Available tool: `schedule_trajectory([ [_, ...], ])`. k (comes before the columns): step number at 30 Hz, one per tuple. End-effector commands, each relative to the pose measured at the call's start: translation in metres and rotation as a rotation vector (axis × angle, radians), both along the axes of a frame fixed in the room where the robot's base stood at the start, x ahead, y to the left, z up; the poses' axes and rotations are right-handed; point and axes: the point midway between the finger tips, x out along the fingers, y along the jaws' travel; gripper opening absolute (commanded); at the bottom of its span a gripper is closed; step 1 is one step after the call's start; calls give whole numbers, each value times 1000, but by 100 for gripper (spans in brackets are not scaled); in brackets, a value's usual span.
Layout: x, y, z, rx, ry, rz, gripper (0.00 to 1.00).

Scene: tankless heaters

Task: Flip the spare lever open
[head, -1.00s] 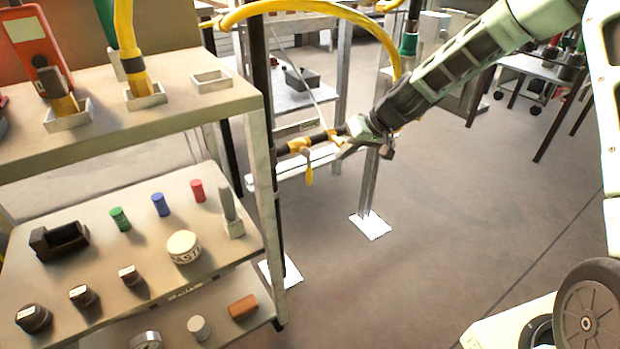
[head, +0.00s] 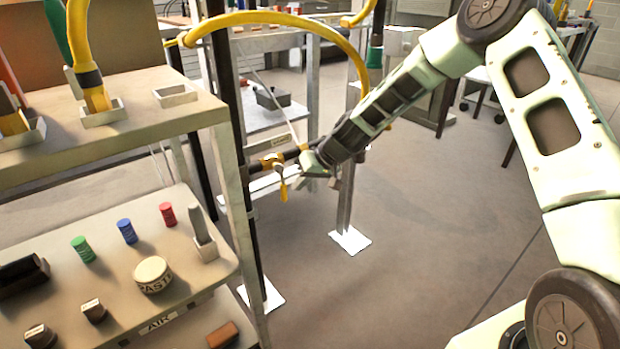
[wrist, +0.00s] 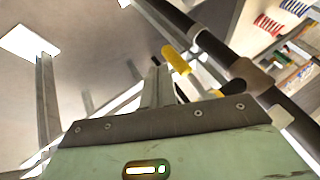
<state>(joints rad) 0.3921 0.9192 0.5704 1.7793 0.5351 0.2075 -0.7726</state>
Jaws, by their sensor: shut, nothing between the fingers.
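The spare lever (head: 283,190) is a small yellow handle hanging down from a dark horizontal pipe (head: 248,167) with a yellow fitting (head: 271,160), beyond the shelf in the head view. In the wrist view the yellow lever (wrist: 177,60) shows just past the gripper's front edge, with the dark pipe (wrist: 215,48) running diagonally behind it. My gripper (head: 308,168) is shut and empty, just right of the lever and close to the pipe. The wrist view does not make clear whether it touches the lever. The fingertips are partly hidden there.
A dark upright pipe (head: 229,120) and a metal post with a white foot (head: 350,240) flank the lever area. A yellow hose (head: 300,18) arches above. The floor (head: 430,240) at right is open.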

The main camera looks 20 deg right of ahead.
Motion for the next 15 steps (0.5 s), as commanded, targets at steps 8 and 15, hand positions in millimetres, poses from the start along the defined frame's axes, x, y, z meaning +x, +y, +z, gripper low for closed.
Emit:
schedule_trajectory([
  [8, 7, 10, -15, 0, 0, -1, 0],
  [15, 7, 10, -15, 1, 0, -1, 0],
])
